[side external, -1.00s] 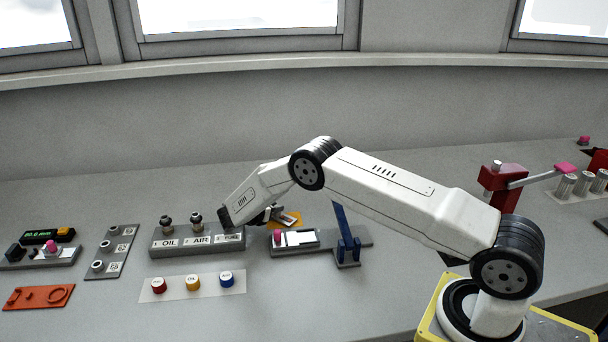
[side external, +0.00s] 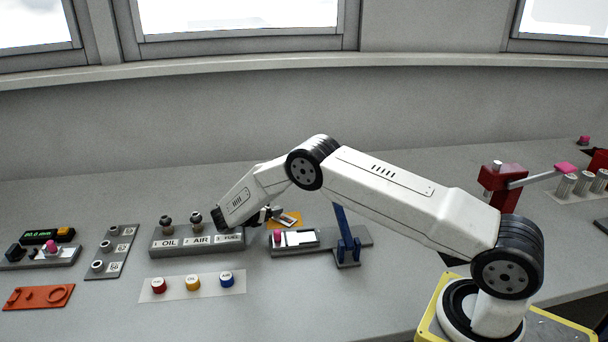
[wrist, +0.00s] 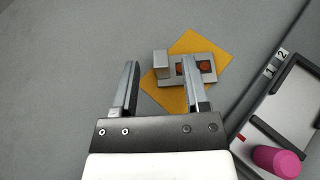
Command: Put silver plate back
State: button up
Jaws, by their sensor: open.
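A small silver plate (wrist: 207,77) with two round orange-red spots and a raised block at one end lies on an orange square mat (wrist: 194,44). In the side view the plate (side external: 288,220) shows small on the mat (side external: 297,217), just behind the grey fixture. My gripper (wrist: 160,65) is open and empty. In the wrist view its right finger covers part of the plate, and the raised block appears between the fingers. In the side view my gripper (side external: 276,212) is just left of the plate, apparently above the table; the exact gap cannot be told.
A grey fixture (side external: 275,250) with a white-floored tray, pink knob (wrist: 276,159) and blue stand (side external: 347,245) is close by. The OIL/AIR/FUEL block (side external: 190,250) stands left, with coloured caps on a pale sheet (side external: 175,292) in front. Table behind the mat is clear.

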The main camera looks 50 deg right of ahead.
jog(key=v, duration=1)
jog(key=shift+s, duration=0.1)
dwell(0.4)
jog(key=shift+s+r+m+y, duration=0.25)
jog(key=shift+s+m+y, duration=0.05)
jog(key=shift+s+y, duration=0.1)
jog(key=s+a+r+m+t+y, duration=0.1)
jog(key=s+m+y, duration=0.3)
jog(key=s, duration=0.5)
jog(key=s+a+r+m+y, duration=0.2)
jog(key=s+r+m+y, duration=0.2)
jog(key=s+m, duration=0.3)
jog(key=s+a+r+m+t+y, duration=0.1)
jog(key=s+a+r+m+y, duration=0.1)
jog(key=s+m, duration=0.4)
jog(key=shift+s+r+t+y, duration=0.4)
jog(key=shift+s+y, duration=0.9)
jog(key=shift+s, duration=1.55)
